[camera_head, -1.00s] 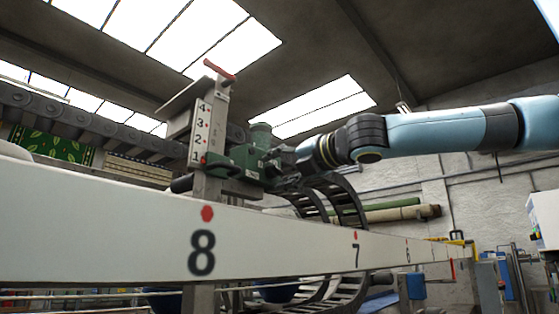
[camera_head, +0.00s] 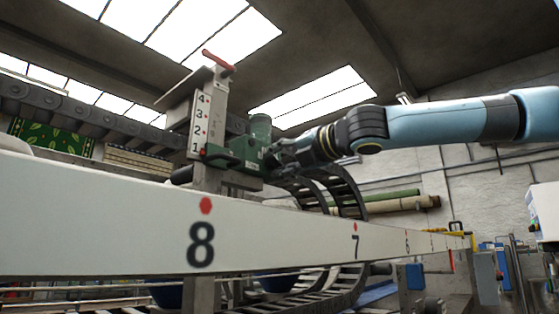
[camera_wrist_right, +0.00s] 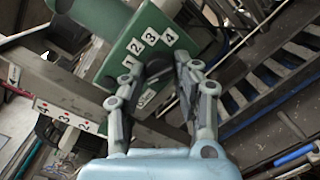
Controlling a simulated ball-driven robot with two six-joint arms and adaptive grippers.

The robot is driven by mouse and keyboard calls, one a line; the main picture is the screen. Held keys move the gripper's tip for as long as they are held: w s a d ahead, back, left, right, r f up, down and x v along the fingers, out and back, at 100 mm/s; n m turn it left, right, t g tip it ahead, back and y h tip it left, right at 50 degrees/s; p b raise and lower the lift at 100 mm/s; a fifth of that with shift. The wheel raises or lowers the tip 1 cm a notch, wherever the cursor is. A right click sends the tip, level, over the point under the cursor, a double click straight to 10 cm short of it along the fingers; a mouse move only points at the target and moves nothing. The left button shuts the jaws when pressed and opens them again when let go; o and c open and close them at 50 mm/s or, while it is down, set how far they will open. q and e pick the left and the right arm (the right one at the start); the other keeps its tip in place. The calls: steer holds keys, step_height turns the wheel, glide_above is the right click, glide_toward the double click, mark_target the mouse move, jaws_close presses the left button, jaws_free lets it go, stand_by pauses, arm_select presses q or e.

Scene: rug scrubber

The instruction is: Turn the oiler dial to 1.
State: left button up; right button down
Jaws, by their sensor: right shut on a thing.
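The green oiler (camera_head: 246,150) sits on the carriage beside a post with a 1-to-4 scale. The black dial (camera_wrist_right: 158,69) lies below the tiles, between the two fingers. My right gripper (camera_wrist_right: 156,76) is shut on the dial, and its fingers hide part of it. I cannot tell which number the dial points at. In the head view my right gripper (camera_head: 280,155) reaches the oiler from the right. My left gripper is not in view.
A long white beam (camera_head: 120,225) marked 8 and 7 crosses the foreground. The scale post (camera_head: 208,112) with a red handle (camera_head: 218,60) stands left of the oiler. Black cable chains (camera_head: 345,190) curve below my right arm.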

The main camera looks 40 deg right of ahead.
steer(key=m+p, duration=0.2)
steer(key=m, duration=0.1)
steer(key=shift+r, duration=0.25)
steer(key=shift+m+g+p, duration=0.3)
steer(key=shift+m+p, duration=0.5)
steer(key=shift+m, duration=0.7)
steer(key=c, duration=1)
jaws_free()
steer(key=shift+f, duration=0.1)
